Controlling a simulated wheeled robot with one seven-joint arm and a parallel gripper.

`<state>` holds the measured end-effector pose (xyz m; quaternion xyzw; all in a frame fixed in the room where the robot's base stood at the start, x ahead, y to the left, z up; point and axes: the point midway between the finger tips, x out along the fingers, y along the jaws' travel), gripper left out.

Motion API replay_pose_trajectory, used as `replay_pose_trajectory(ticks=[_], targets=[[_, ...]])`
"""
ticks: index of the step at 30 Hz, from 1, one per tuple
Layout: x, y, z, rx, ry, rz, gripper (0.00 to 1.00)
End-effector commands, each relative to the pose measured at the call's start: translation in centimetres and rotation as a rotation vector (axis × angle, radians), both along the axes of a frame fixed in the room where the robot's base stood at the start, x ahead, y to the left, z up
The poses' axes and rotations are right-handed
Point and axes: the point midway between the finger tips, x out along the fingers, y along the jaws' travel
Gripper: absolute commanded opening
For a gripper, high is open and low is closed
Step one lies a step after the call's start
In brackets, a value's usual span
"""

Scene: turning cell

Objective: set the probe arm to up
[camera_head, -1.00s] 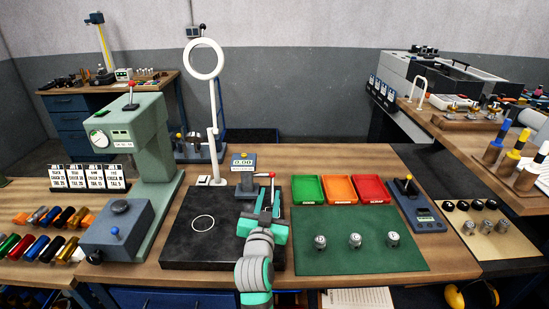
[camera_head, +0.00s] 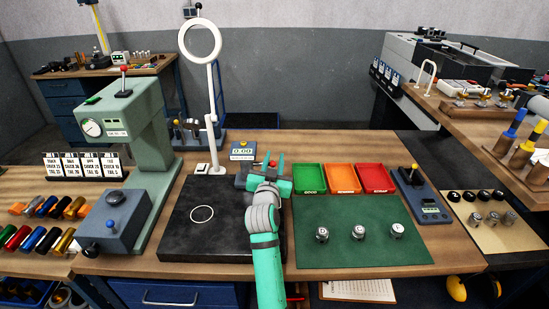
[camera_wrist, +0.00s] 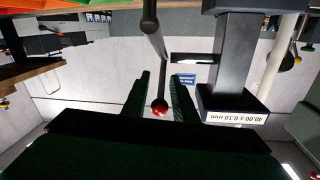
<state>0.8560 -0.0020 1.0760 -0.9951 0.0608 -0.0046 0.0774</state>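The probe arm is a dark rod (camera_wrist: 153,45) ending in a red ball (camera_wrist: 160,107); the ball shows small in the head view (camera_head: 272,163). The gauge's display (camera_head: 243,151) stands at the back of the black plate, and its dark block (camera_wrist: 235,60) carries a "40.00 ± 0.10 mm" label in the wrist view. My gripper (camera_head: 274,160) is open at the ball. In the wrist view the ball lies between the two dark green fingers (camera_wrist: 160,100), with gaps visible on both sides. My arm hides part of the gauge; I cannot tell the rod's exact tilt.
A ring magnifier (camera_head: 200,41) on a white post stands behind the black plate (camera_head: 180,235). A green press (camera_head: 140,140) is at left. Green, orange and red trays (camera_head: 343,178) and several metal parts on a green mat (camera_head: 365,255) lie at right.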

Motion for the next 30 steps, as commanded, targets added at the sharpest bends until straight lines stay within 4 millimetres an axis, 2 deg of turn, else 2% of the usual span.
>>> replay_pose_trajectory(ticks=[5, 14, 17, 18, 26, 30], targets=[[1.1, -0.1, 0.1, 0.0, -0.001, 0.001, 0.26], [1.3, -0.1, 0.0, 0.0, 0.0, 0.001, 0.26], [1.3, 0.0, 0.0, 0.0, 0.0, 0.001, 0.02], [1.3, 0.0, 0.0, 0.0, 0.0, 0.001, 0.0], [1.3, -0.5, 0.0, 0.0, 0.009, -0.004, 0.0], [1.4, -1.9, 0.1, 0.002, 0.04, -0.021, 0.0]])
